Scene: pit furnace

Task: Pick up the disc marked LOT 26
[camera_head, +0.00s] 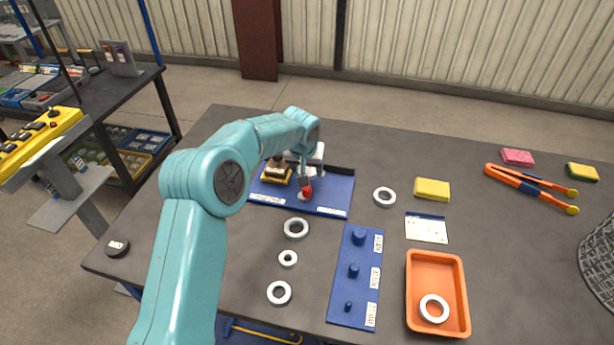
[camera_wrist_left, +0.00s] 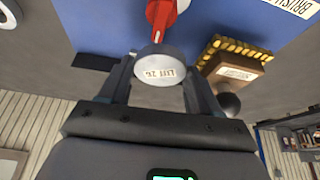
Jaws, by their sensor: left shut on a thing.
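The pale grey disc marked LOT 26 (camera_wrist_left: 160,73) is between the two fingers of my left gripper (camera_wrist_left: 158,84) in the left wrist view, its label facing the camera. My left gripper is shut on it. In the head view my left gripper (camera_head: 306,178) is above the blue mat (camera_head: 333,193) at the back of the table; I cannot make out the held disc there. A red-and-white item (camera_wrist_left: 163,20) is just beyond the disc. A block brush with yellow bristles (camera_wrist_left: 232,67) is beside the right finger. My right gripper is not in view.
Several white rings (camera_head: 295,228) lie on the dark table. A blue board with pegs (camera_head: 345,300) and an orange tray (camera_head: 437,257) holding a ring stand at the front. Yellow sponge (camera_head: 432,189), tongs (camera_head: 530,184) and a dark labelled disc (camera_head: 117,246) lie elsewhere.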

